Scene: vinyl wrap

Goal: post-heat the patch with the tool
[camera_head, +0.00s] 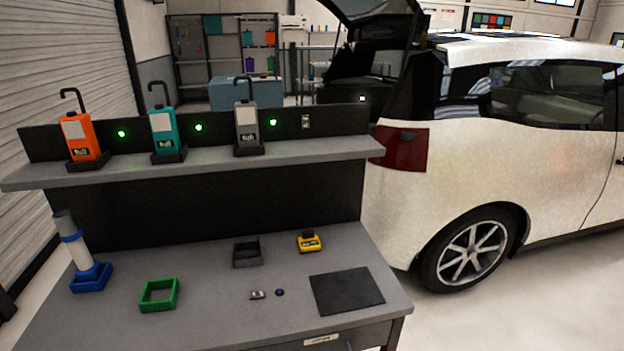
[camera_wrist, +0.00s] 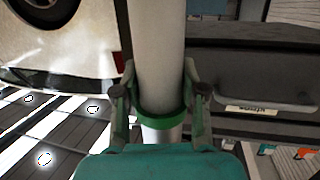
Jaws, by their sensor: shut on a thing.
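My gripper (camera_wrist: 162,92) is shut around a pale grey-white cylindrical tool (camera_wrist: 157,45) with a green band (camera_wrist: 166,124), seen in the wrist view. The tool runs up out of that frame, so its far end is hidden. My gripper is not in the head view. An empty green square holder (camera_head: 159,295) sits at the front left of the bench. The white car (camera_head: 500,130) stands to the right of the bench and also shows in the wrist view (camera_wrist: 75,50). I cannot make out a distinct patch on its panel.
A similar tube with blue bands (camera_head: 74,245) stands in a blue holder on the bench (camera_head: 220,315). A black tray (camera_head: 246,252), a yellow gadget (camera_head: 309,242) and a dark mat (camera_head: 347,291) lie there. Three hooked devices stand on the shelf (camera_head: 205,155). Floor by the car is clear.

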